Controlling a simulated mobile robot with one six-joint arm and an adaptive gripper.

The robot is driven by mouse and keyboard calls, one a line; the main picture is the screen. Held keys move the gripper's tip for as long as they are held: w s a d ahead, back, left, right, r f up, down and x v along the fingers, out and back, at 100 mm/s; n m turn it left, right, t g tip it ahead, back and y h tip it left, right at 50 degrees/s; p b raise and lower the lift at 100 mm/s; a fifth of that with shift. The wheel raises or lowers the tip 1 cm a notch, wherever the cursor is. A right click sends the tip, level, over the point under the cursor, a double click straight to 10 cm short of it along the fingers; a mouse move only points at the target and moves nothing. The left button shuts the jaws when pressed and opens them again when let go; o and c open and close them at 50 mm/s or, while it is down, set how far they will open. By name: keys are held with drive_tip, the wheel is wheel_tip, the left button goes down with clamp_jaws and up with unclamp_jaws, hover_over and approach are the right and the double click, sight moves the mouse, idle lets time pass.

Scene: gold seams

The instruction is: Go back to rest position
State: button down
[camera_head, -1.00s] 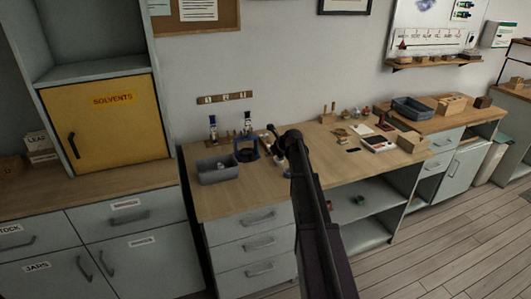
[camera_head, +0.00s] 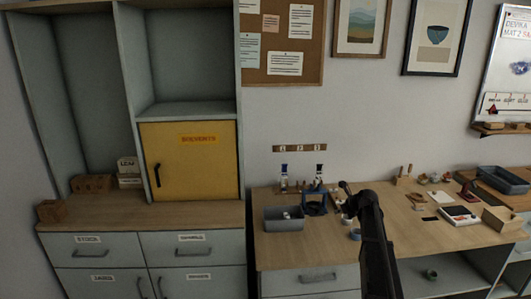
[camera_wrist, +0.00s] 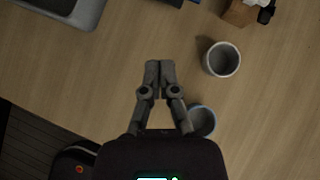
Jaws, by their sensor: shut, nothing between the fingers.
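My gripper (camera_wrist: 160,70) is shut and empty, its two fingertips together above the wooden bench top in the wrist view. In the head view my dark arm rises from the lower right, and its gripper end (camera_head: 346,188) is over the bench, right of the blue stand (camera_head: 315,207). In the wrist view a pale cup (camera_wrist: 221,59) stands to the right of the fingertips. A second, blue-rimmed cup (camera_wrist: 202,121) is partly hidden behind the right finger. I cannot tell the height of the gripper above the bench.
A grey bin (camera_head: 284,218) sits on the bench left of the stand, with two bottles behind it. A yellow SOLVENTS cabinet (camera_head: 190,165) stands to the left. A white-topped box (camera_head: 459,215) and a wooden block (camera_head: 503,219) lie to the right.

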drive_tip(key=s+a+f+n+g+p, duration=0.15)
drive_tip(key=s+a+n+g, duration=0.25)
drive_tip(key=s+a+n, duration=1.25)
drive_tip(key=s+a+n+g+h+p, duration=0.1)
drive_tip(key=s+a+n+g, duration=0.1)
drive_tip(key=s+n, duration=0.5)
drive_tip(key=s+a+r+n+g+h+p, duration=0.1)
drive_tip(key=s+n, duration=0.6)
drive_tip(key=s, duration=0.7)
drive_tip(key=shift+a+g+h+p, duration=0.55)
drive_tip(key=shift+a+g+h, duration=0.05)
drive_tip(key=shift+h, duration=0.1)
